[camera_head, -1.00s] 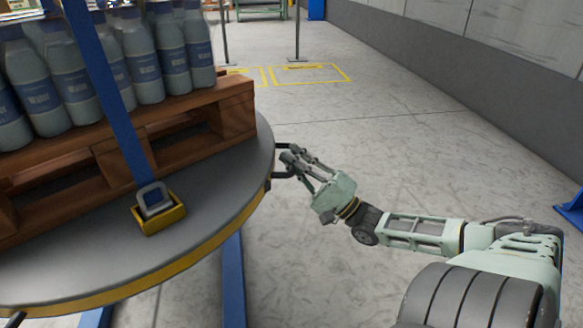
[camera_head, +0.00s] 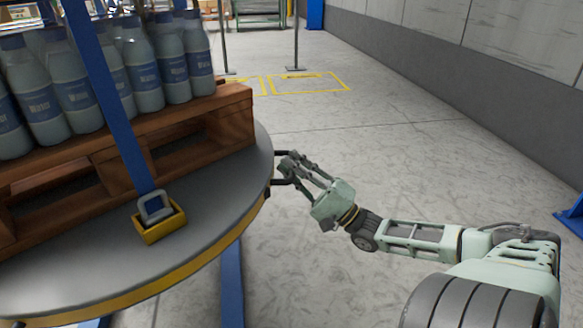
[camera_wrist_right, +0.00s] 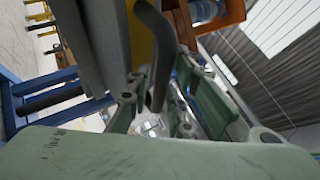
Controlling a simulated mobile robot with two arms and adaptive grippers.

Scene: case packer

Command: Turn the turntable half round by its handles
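The round grey turntable (camera_head: 215,218) with a yellow rim fills the left of the head view. A dark U-shaped handle (camera_head: 281,182) sticks out from its right edge. My right gripper (camera_head: 286,165) is at this handle, with its fingers closed about the bar. In the right wrist view the handle (camera_wrist_right: 157,60) runs between the two fingers (camera_wrist_right: 157,100); the exact contact is partly hidden. No other handle shows clearly. My left gripper is not in view.
A wooden pallet (camera_head: 225,130) with several blue-labelled bottles (camera_head: 145,75) stands on the turntable. A blue strap (camera_head: 115,110) runs down to a yellow buckle bracket (camera_head: 160,225). Open floor (camera_head: 400,150) lies to the right, up to a grey wall (camera_head: 450,70).

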